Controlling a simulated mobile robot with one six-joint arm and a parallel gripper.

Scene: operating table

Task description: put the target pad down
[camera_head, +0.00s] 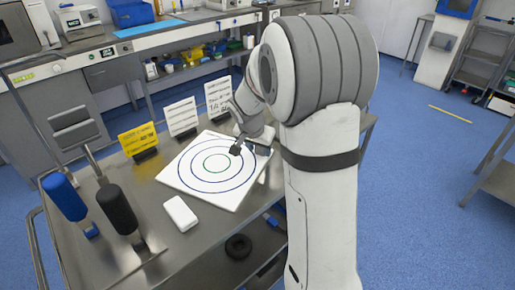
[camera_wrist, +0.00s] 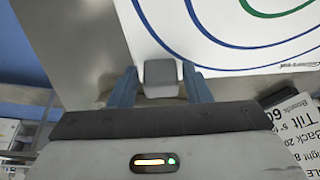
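The target pad (camera_head: 188,176) is a white square board with blue rings and a green inner ring. In the head view it looks flat on the metal table, but a small gap beneath it could not be ruled out. My gripper (camera_head: 249,150) is at its right part, near the edge. In the wrist view the pad (camera_wrist: 232,56) spreads ahead of my gripper (camera_wrist: 160,85). A small grey block (camera_wrist: 160,72) sits between the two blue fingers, close to both. Whether the fingers press on it is unclear.
The metal table (camera_head: 170,250) holds a yellow sign (camera_head: 138,139), white signs (camera_head: 181,117), a white box (camera_head: 180,213) and upright blue (camera_head: 64,198) and black (camera_head: 117,209) handled tools. A black ring (camera_head: 238,246) lies lower down.

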